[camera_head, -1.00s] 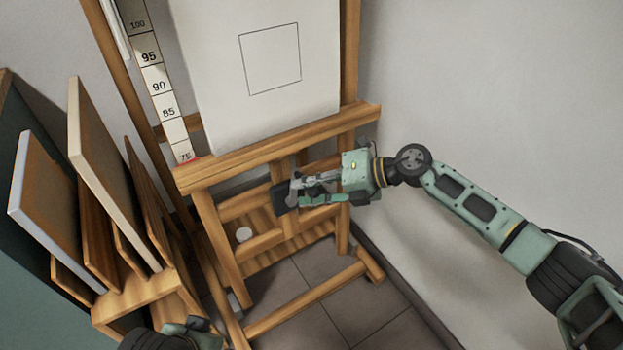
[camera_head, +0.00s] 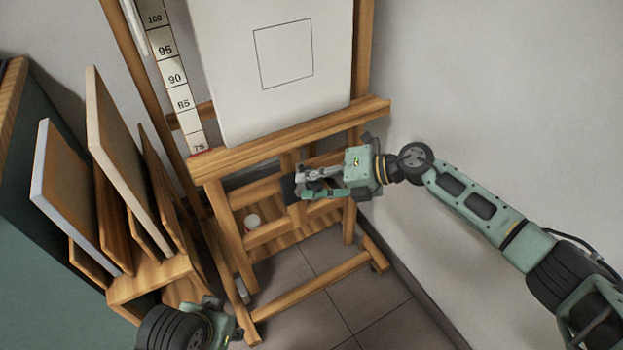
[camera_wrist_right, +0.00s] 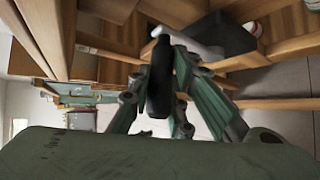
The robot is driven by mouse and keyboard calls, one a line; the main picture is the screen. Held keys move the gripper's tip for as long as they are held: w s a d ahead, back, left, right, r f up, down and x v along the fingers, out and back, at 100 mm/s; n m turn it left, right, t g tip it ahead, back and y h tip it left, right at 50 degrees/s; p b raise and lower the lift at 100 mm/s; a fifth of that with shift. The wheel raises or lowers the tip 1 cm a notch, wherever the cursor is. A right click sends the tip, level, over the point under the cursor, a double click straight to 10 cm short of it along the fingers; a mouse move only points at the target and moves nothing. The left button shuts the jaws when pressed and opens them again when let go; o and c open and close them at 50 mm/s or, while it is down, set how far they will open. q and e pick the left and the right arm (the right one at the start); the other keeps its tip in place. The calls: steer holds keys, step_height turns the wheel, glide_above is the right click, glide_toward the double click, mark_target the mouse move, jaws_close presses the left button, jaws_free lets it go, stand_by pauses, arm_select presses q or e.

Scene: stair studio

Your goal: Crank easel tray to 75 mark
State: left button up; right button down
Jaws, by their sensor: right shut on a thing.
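The wooden easel tray (camera_head: 290,139) runs across the easel under a white canvas (camera_head: 285,60). A white scale strip (camera_head: 175,80) with black numbers stands at its left. My right gripper (camera_head: 312,185) is below the tray at the crank. In the right wrist view its fingers close around a black crank handle (camera_wrist_right: 159,78). A grey crank arm (camera_wrist_right: 190,44) leads from there to a black hub (camera_wrist_right: 228,36). My left gripper is out of view; only part of the left arm shows at the bottom.
A wooden rack with several upright boards (camera_head: 110,170) stands at the left. A white round knob (camera_head: 252,221) sits low behind the easel frame. A wall is close on the right. The grey tiled floor (camera_head: 335,300) below the easel looks clear.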

steer(key=shift+a+r, duration=0.1)
steer(key=shift+a, duration=0.05)
steer(key=c, duration=1.6)
jaws_free()
steer(key=shift+o, duration=0.2)
steer(key=shift+d+r, duration=0.15)
steer(key=shift+d, duration=0.45)
steer(key=v, duration=1.1)
steer(key=shift+s+a, duration=0.15)
steer(key=shift+a, duration=0.05)
